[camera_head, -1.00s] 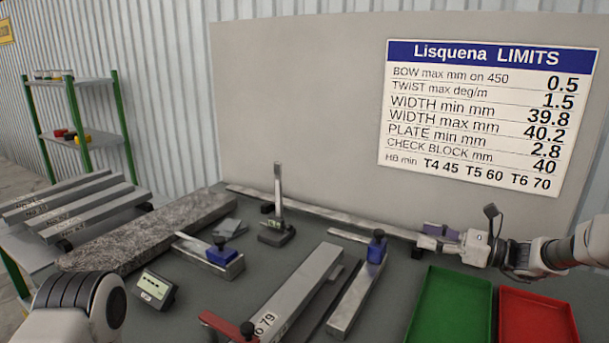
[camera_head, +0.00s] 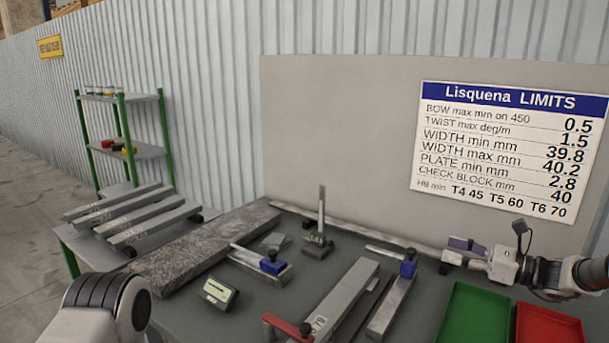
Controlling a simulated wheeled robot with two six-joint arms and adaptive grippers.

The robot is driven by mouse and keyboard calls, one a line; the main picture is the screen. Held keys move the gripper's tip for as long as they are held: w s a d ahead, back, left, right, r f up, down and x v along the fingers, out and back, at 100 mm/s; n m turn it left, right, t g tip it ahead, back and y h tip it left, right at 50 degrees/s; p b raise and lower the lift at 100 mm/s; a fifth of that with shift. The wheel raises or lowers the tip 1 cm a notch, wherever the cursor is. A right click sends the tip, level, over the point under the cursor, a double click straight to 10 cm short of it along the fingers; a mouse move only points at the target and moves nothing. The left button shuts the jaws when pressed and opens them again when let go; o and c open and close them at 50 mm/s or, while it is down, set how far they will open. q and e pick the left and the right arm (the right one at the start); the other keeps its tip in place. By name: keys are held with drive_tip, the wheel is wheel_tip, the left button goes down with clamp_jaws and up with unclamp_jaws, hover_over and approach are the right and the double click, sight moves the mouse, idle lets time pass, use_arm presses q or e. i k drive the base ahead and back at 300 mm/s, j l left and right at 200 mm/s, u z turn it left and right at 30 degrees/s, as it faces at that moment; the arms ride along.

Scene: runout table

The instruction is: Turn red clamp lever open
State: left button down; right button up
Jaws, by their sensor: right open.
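The red clamp lever (camera_head: 286,327) lies at the front edge of the picture, beside the near end of a grey metal bar (camera_head: 345,296) marked with a number. Its lower part is cut off by the frame. My right gripper (camera_head: 448,258) is at the right, above the back of the table, with its jaws open and pointing left. It is well apart from the red lever. A purple-grey piece (camera_head: 466,245) shows at the gripper; I cannot tell whether it is part of it. My left arm comes in at the lower left, and its gripper is out of the picture.
A green tray (camera_head: 473,315) and a red tray (camera_head: 548,325) sit at the front right. A long granite slab (camera_head: 205,247) and several bars lie left.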

sight(302, 334)
drive_tip(key=k+j, duration=0.95)
